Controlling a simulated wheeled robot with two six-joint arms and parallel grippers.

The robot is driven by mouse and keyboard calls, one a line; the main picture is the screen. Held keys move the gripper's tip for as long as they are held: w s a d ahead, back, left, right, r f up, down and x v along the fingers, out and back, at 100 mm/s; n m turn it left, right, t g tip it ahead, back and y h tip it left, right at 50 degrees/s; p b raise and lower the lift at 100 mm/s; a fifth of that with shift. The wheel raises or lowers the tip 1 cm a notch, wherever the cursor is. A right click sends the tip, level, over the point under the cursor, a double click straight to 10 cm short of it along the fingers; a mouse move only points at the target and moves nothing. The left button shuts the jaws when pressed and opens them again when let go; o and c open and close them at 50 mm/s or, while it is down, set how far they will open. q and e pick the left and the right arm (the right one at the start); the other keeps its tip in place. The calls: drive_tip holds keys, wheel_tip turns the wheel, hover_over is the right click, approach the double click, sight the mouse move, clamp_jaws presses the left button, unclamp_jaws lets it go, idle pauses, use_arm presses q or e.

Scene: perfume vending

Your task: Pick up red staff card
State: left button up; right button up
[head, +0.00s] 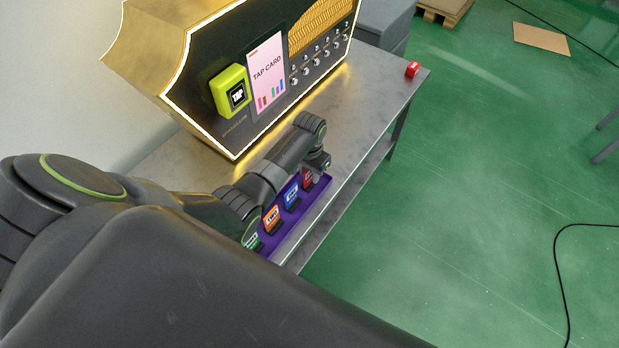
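The red staff card (308,181) stands at the far end of a purple card holder (318,196) on the metal table, partly covered by my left gripper. My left gripper (320,172) is right at the red card, pointing down over that end of the holder. Its fingers are small and partly hidden, so I cannot tell whether they are open or closed on the card. My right gripper is not in view.
Blue (291,196), orange (272,218) and green (252,238) cards stand in the same holder. A gold-trimmed vending machine (215,120) with a yellow tap reader (227,82) stands behind. A small red object (412,69) sits at the table's far right corner.

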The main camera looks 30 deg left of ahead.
use_arm(q)
drive_tip(key=shift+f, duration=0.9)
clamp_jaws()
